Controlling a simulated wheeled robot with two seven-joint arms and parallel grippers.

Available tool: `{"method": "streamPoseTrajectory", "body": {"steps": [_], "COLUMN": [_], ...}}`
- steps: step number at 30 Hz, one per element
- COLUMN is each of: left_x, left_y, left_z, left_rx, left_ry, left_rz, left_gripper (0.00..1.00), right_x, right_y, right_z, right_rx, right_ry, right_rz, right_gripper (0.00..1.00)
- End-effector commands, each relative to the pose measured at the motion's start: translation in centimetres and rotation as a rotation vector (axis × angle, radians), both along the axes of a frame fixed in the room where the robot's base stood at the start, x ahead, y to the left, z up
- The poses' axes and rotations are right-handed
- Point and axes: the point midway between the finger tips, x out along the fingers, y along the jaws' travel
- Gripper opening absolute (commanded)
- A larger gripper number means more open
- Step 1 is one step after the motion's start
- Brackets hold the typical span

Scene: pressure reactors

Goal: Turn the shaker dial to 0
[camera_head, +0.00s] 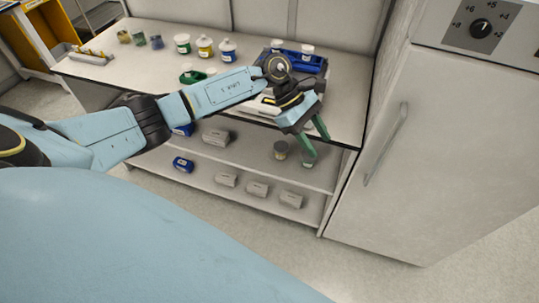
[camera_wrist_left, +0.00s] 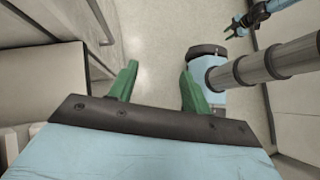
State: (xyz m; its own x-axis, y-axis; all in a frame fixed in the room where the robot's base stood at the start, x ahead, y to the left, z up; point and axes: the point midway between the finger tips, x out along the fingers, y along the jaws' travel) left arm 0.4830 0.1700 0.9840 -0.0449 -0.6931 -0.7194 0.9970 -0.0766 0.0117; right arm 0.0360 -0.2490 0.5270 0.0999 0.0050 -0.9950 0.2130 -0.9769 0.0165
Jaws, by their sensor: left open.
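The shaker, a pale unit with a blue top (camera_head: 318,66) carrying white-lidded jars, stands at the right end of the bench. My left forearm and wrist cover much of its front, and I cannot make out its dial. My left gripper (camera_head: 318,147) has green fingers spread apart and empty. It points down in front of the bench edge, below the shaker and apart from it. The left wrist view shows the same open fingers (camera_wrist_left: 158,85) over the floor. My right gripper (camera_wrist_left: 234,28) is small and dark at the top right there; its jaw state is unclear.
A white fridge (camera_head: 400,150) stands right of the bench, with a temperature dial (camera_head: 481,28) on its top panel. Jars, including a yellow one (camera_head: 205,46), stand at the back of the bench. Shelves below hold grey boxes (camera_head: 257,189). Floor in front is clear.

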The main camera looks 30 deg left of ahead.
Motion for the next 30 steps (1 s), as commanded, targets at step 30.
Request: {"method": "streamPoseTrajectory", "body": {"steps": [30], "left_x": [0.7], "left_y": [-0.1], "left_z": [-17.4], "left_rx": [-0.94], "left_ry": [1.09], "left_rz": [1.42], "left_gripper": [0.49], "right_x": [-0.5], "right_y": [-0.1], "right_z": [-1.5], "right_rx": [-0.001], "right_ry": [0.009], "right_rz": [0.0], "right_gripper": [0.36]}}
